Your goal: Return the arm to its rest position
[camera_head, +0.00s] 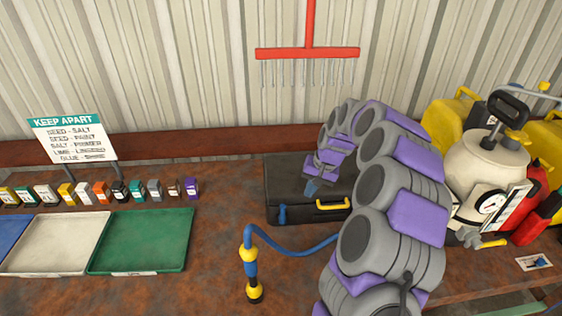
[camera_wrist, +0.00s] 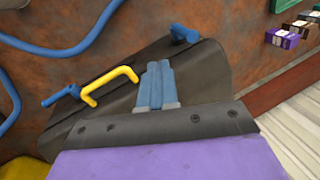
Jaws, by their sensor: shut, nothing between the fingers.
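My arm reaches up from the lower right of the head view and bends over toward the bench. My gripper (camera_head: 313,187) is small in the head view, in front of the black case with the yellow handle. In the wrist view my gripper (camera_wrist: 157,82) shows its two blue fingers together, with nothing between them. The black case (camera_head: 285,185) lies on the bench behind and below the gripper. In the wrist view the case (camera_wrist: 205,75) fills the middle, with its yellow handle (camera_wrist: 108,84) left of the fingers. I cannot tell how far the fingertips are from the case.
A blue hose with a yellow and black nozzle (camera_head: 252,268) stands on the bench. A cream pressure tank (camera_head: 487,165) stands right of my arm. The green tray (camera_head: 143,240), white tray (camera_head: 60,243) and several small boxes are at left. A red rake (camera_head: 308,53) hangs on the wall.

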